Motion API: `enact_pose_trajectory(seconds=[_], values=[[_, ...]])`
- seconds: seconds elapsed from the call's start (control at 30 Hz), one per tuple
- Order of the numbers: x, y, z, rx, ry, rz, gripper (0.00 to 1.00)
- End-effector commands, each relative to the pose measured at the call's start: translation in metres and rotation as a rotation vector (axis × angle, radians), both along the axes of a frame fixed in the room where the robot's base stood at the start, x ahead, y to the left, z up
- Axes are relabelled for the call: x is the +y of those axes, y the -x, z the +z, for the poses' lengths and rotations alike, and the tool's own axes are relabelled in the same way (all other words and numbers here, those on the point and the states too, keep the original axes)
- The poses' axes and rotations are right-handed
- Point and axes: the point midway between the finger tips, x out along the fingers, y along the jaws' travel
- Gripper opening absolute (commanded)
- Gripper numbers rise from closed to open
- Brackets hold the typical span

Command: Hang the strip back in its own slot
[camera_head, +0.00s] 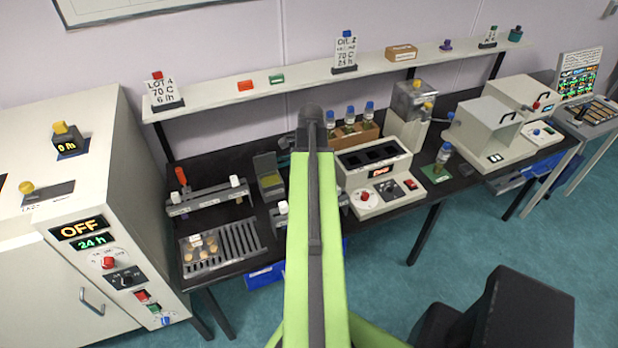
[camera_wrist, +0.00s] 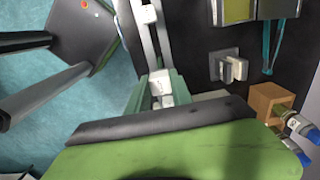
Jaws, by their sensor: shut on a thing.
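My gripper shows only in part, as a large green shape with a dark edge (camera_wrist: 160,130) across the bottom of the wrist view. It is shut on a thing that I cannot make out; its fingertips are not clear. In the head view my green arm hides it. No strip can be picked out with certainty. A slotted grey rack (camera_head: 240,241) lies at the front left of the black bench. A rail fixture with white knobs (camera_head: 207,196) stands behind it. A similar rail with a white block (camera_wrist: 160,84) lies just beyond my gripper in the wrist view.
A tray with tan discs (camera_head: 200,250) adjoins the rack. A white oven marked OFF (camera_head: 95,245) stands left. A white instrument (camera_head: 380,178) and a wooden block with bottles (camera_head: 352,133) stand right of my arm. A shelf (camera_head: 300,83) runs along the wall.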

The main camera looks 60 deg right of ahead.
Motion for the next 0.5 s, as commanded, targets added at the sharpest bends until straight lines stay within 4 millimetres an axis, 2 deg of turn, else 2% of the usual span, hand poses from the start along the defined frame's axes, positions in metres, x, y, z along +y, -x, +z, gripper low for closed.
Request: enact_pose_trajectory(seconds=[0.5], values=[[0.0, -0.001, -0.029, 0.0, 0.0, 0.001, 0.0]])
